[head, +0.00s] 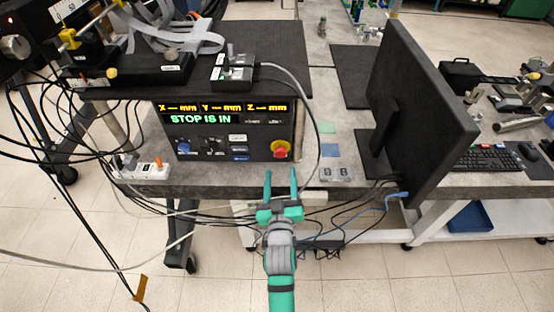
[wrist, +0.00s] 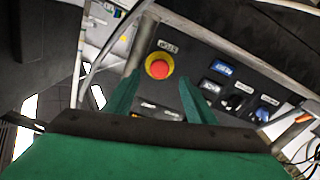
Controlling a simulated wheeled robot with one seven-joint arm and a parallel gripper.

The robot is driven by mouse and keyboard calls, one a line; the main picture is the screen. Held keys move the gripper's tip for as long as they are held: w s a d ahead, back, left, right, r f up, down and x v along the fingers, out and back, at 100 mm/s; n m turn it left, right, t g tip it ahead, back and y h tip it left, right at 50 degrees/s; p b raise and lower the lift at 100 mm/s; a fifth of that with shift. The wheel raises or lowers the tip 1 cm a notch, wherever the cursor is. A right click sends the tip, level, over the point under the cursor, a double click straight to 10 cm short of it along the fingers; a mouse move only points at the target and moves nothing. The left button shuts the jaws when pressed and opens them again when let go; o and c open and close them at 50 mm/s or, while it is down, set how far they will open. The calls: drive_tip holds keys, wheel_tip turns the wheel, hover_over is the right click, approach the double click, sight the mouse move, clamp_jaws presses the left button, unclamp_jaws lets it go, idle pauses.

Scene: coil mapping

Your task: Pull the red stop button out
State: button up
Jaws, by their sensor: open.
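The red stop button (head: 281,149) sits on a yellow ring at the right end of the black control box's front panel (head: 215,144). The box's display reads "STOP IS IN". My gripper (head: 281,172) is green, open and empty, in front of and below the button, with its fingers pointing toward the box. In the wrist view the red button (wrist: 158,68) shows just beyond and between the two open fingertips of my gripper (wrist: 158,82), and nothing touches it. Nothing hides the button in either view.
A black monitor (head: 402,105) stands on the bench to the right of the box. A joystick box (head: 232,72) sits on top, its cable hanging near the button's right side. A white power strip (head: 146,170) lies at the left, and loose cables hang below the bench edge.

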sight(282, 155)
drive_tip(key=w, duration=0.7)
drive_tip(key=shift+w, duration=0.15)
drive_tip(key=shift+a, duration=0.25)
drive_tip(key=shift+s+d, duration=0.2)
drive_tip(key=shift+d, duration=0.3)
clamp_jaws()
drive_tip(key=shift+s+a, duration=0.1)
drive_tip(key=shift+s, duration=0.8)
unclamp_jaws()
drive_tip(key=shift+a, duration=0.1)
drive_tip(key=s, duration=1)
drive_tip(key=shift+s, duration=0.4)
